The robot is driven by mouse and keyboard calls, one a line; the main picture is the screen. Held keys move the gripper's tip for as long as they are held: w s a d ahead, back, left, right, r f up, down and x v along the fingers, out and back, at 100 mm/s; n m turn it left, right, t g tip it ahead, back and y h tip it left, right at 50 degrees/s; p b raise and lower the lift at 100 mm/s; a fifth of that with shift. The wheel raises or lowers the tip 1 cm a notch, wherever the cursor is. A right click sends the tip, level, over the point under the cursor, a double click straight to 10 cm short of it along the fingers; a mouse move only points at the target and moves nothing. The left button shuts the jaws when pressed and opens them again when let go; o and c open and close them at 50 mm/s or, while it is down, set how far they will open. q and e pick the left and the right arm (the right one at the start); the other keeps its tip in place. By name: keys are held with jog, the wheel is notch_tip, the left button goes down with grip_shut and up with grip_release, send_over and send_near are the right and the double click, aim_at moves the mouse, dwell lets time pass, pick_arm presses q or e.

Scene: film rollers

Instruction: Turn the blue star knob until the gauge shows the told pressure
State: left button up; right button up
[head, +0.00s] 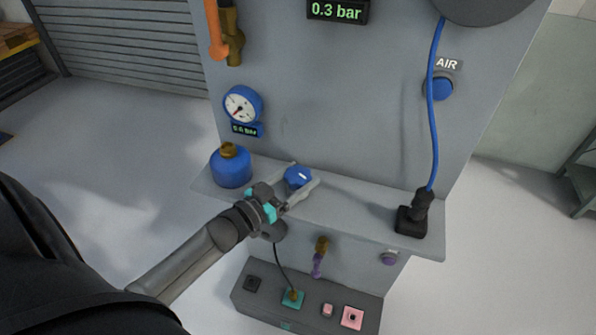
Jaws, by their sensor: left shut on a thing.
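The blue star knob (298,177) sits low on the grey panel, just above the shelf. It has a white mark on its face. My left gripper (302,180) is shut on the knob, one finger on each side of it. The round gauge (241,106) with a blue rim is on the panel to the upper left of the knob. Its needle is too small to read surely. A small display (247,130) under it seems to read 0.6 bar, but it is blurred. A larger display (337,10) at the top reads 0.3 bar. My right gripper is not in view.
A blue canister (231,166) stands on the shelf (345,213) left of my gripper. A black plug block (412,219) with a blue hose (435,110) stands at the right. An orange-handled valve (217,32) is at the upper left. A lower box (268,304) carries several buttons and sockets.

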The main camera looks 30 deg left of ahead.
pick_arm(q)
jog(key=m+g+h, duration=0.1)
jog(key=m+h, duration=0.1)
jog(key=h, duration=0.1)
jog(key=shift+a, duration=0.1)
jog(key=shift+m+g+h+b, duration=0.45)
jog(key=shift+m+h, duration=0.25)
jog(key=shift+h, duration=0.3)
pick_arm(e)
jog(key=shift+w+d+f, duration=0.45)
pick_arm(q)
jog(key=shift+r+m, duration=0.1)
jog(key=shift+m, duration=0.2)
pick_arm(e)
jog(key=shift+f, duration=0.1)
pick_arm(q)
jog(key=o, duration=1.4)
jog(key=shift+c, duration=0.2)
jog(key=p+v, duration=0.1)
jog(key=v, duration=1.4)
jog(key=shift+a, duration=0.25)
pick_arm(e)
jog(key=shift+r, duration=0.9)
pick_arm(q)
jog(key=shift+w, duration=0.1)
